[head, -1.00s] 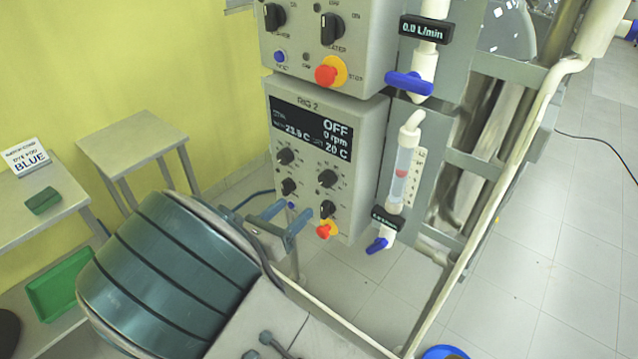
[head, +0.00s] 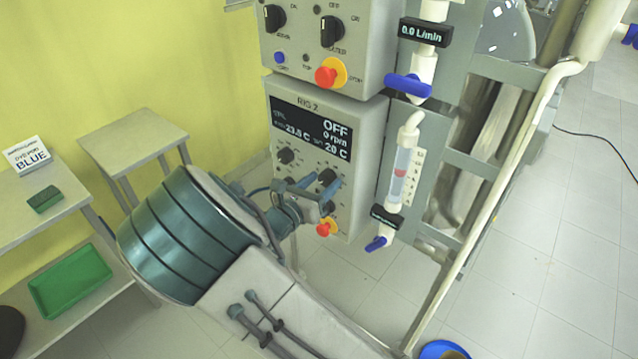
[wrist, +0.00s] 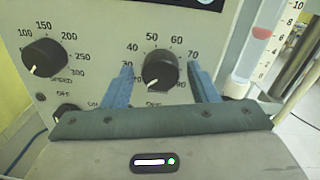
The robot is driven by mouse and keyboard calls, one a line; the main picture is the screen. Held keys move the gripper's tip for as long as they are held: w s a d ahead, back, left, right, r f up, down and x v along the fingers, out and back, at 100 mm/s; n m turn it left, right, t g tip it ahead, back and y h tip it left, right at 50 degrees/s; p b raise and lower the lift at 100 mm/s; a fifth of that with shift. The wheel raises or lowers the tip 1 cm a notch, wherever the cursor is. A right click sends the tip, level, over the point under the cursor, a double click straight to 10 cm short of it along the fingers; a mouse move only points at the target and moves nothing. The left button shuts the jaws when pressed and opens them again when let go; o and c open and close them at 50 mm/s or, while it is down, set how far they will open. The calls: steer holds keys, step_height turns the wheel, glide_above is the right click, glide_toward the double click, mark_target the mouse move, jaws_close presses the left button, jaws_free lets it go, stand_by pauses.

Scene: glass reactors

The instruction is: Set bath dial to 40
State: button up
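The bath dial (wrist: 161,70) is a black round knob, ringed by numbers from about 30 to 90, in the wrist view. Its white pointer line points down and slightly left, near the low end of the scale. In the head view the dial (head: 327,177) is partly covered by my fingers. The RIG 2 display (head: 312,129) reads OFF, 0 rpm, about 23.5 C and 20 C. My gripper (wrist: 162,86) is open, with one blue finger on each side of the dial. Gaps show between the fingers and the knob. My gripper (head: 318,186) also shows at the panel in the head view.
A speed dial (wrist: 44,58) sits left of the bath dial. A red stop button (head: 323,229) is below the dials. A flow tube (head: 402,165) with a blue valve handle (head: 376,243) stands right of the panel. The upper control box (head: 325,45) hangs above.

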steer(key=c, duration=0.7)
steer(key=shift+c, duration=0.2)
steer(key=shift+a+f+b, duration=0.1)
steer(key=shift+b, duration=0.2)
steer(key=m+b, duration=0.2)
steer(key=m, duration=0.1)
steer(key=shift+f, duration=0.15)
steer(key=m+b, duration=0.5)
steer(key=b, duration=0.1)
steer(key=shift+f+m, duration=0.1)
steer(key=shift+m, duration=0.2)
steer(key=m+b, duration=0.5)
steer(key=b, duration=0.2)
steer(key=shift+h, duration=0.4)
steer(key=shift+r+m+b, duration=0.25)
steer(key=shift+m+b, duration=0.75)
steer(key=shift+b, duration=0.15)
